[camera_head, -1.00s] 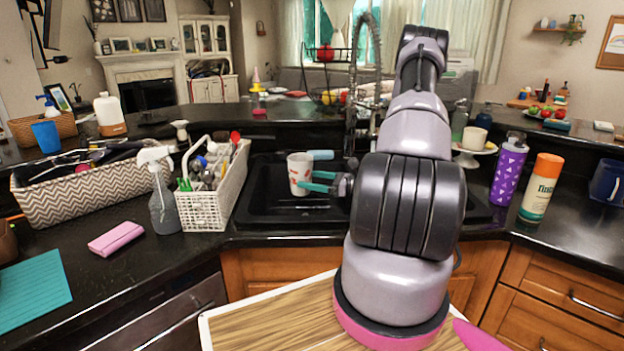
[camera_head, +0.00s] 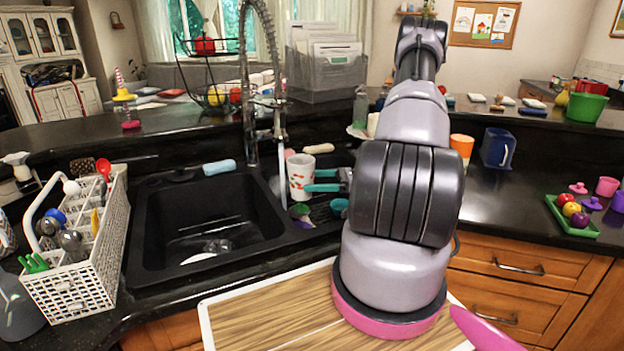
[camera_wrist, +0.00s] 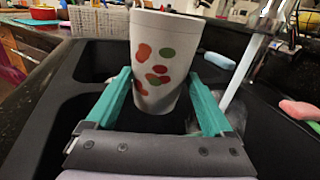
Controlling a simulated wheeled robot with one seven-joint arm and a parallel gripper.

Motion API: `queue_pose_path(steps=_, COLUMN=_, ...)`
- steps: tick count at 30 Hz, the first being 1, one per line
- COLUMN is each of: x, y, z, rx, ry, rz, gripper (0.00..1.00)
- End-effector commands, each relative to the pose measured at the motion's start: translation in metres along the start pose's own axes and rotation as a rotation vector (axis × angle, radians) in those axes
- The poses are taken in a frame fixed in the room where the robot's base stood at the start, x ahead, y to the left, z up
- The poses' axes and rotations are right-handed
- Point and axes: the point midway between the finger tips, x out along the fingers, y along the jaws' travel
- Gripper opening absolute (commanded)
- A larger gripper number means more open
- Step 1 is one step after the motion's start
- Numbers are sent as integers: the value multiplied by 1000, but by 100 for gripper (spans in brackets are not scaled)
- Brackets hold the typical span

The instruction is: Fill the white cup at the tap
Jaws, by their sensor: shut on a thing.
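The white cup (camera_head: 298,181) with red and green spots is upright between the teal fingers of my gripper (camera_head: 318,181), above the right side of the double sink. In the wrist view, the cup (camera_wrist: 160,62) stands between both fingers of my gripper (camera_wrist: 160,100); its inside is not visible. The tap (camera_head: 280,125), with a coiled hose, rises behind the sink, just left of the cup in the head view. In the wrist view, the tap (camera_wrist: 262,35) is right of the cup and apart from it.
The left basin (camera_head: 160,225) holds a plate and a shiny item. The right basin, partly hidden by my arm, holds colored items (camera_head: 300,213). A white cutlery basket (camera_head: 85,265) stands left. A light-blue item (camera_head: 219,167) lies on the back rim.

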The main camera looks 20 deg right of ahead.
Motion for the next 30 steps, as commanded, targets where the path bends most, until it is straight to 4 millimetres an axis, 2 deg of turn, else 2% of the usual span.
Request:
queue_pose_path(steps=18, x=18, y=-46, z=-32, rx=0, ry=-1, rz=-1, gripper=10)
queue_pose_path(steps=30, x=32, y=-84, z=-33, rx=-2, ry=-1, rz=-1, gripper=10)
